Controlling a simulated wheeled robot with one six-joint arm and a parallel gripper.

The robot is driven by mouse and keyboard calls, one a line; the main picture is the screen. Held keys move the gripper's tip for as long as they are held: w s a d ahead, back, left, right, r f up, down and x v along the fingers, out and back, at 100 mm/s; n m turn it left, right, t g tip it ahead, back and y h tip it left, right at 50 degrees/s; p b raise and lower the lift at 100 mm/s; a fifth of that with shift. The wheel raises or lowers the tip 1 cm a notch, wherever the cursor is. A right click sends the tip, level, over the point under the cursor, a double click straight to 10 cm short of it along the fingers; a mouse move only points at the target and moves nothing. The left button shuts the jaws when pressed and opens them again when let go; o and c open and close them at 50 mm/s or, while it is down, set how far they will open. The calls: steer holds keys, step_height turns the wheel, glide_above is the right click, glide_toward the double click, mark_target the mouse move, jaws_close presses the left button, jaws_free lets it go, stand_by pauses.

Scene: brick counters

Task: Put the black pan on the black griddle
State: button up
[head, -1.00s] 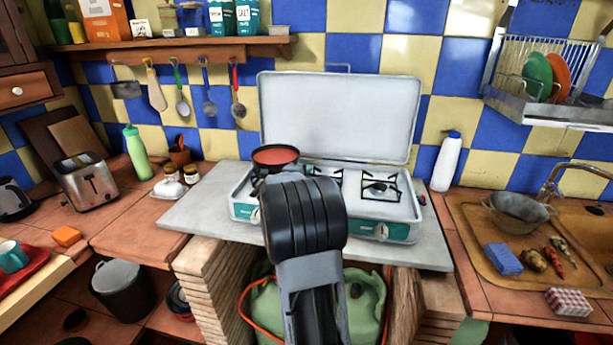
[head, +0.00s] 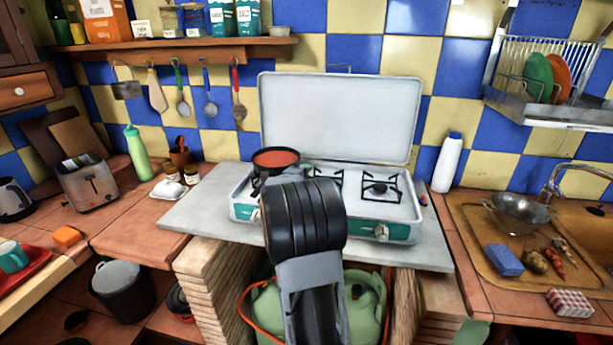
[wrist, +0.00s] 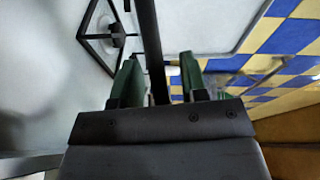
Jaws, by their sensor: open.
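The black pan (head: 275,153), with a red inside, is at the left burner of the camping stove. Its handle points toward me and is partly hidden by my arm in the head view. In the wrist view, a dark bar that looks like the pan handle (wrist: 148,35) runs between my gripper's green fingers. My gripper (wrist: 157,72) is open, with a finger on each side of the bar and gaps visible. In the head view my arm hides the fingers. A black grate (head: 378,189) on the stove's right burner is bare. I cannot pick out a separate griddle plate.
The stove's raised lid (head: 338,115) stands behind the burners. A white bottle (head: 447,162) is to its right, and jars (head: 190,174) are on the left counter. Utensils hang above left. A colander (head: 517,212) sits by the sink. The grey slab's right end is clear.

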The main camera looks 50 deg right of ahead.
steer(key=s+a+f+n+y, duration=0.2)
steer(key=s+a+n+y, duration=0.3)
steer(key=a+n, duration=0.5)
steer(key=s+a+f+n+g+y, duration=0.1)
steer(key=s+a+f+n+y, duration=0.1)
steer(key=s+a+n+y, duration=0.4)
steer(key=s+a+f+n+y, duration=0.3)
steer(key=s+a+n+y, duration=0.2)
steer(key=a+n, duration=1)
steer(key=a, duration=0.8)
steer(key=shift+s+a+g+y, duration=0.3)
steer(key=shift+g, duration=0.1)
step_height(320, 180, up, 6)
steer(key=p, duration=0.5)
steer(key=shift+s, duration=0.15)
